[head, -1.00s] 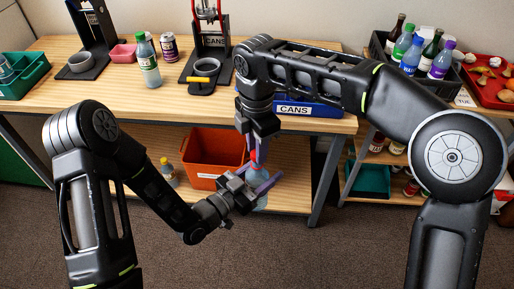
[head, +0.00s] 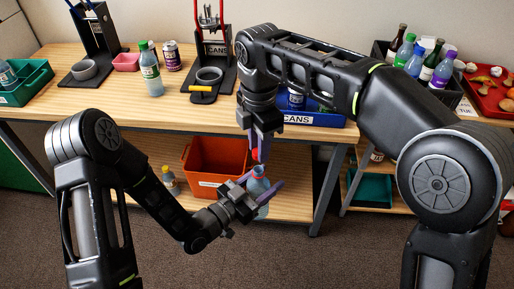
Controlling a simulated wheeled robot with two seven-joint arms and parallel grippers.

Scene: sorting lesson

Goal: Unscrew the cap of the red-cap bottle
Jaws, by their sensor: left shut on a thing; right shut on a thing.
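The bottle (head: 260,184) is clear bluish plastic and stands about upright in front of the table. My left gripper (head: 262,192) is shut on its body from the left. My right gripper (head: 263,150) points down from above and is shut on the red cap (head: 255,154). The cap is just above the bottle's neck, and a small gap seems to show between them. The fingers hide part of the cap and of the bottle.
An orange bin (head: 215,160) stands on the lower shelf behind the grippers, with a yellow-cap bottle (head: 170,182) to its left. The wooden table (head: 130,100) holds a green-cap bottle (head: 151,75), a can (head: 172,57) and a blue CANS bin (head: 318,118).

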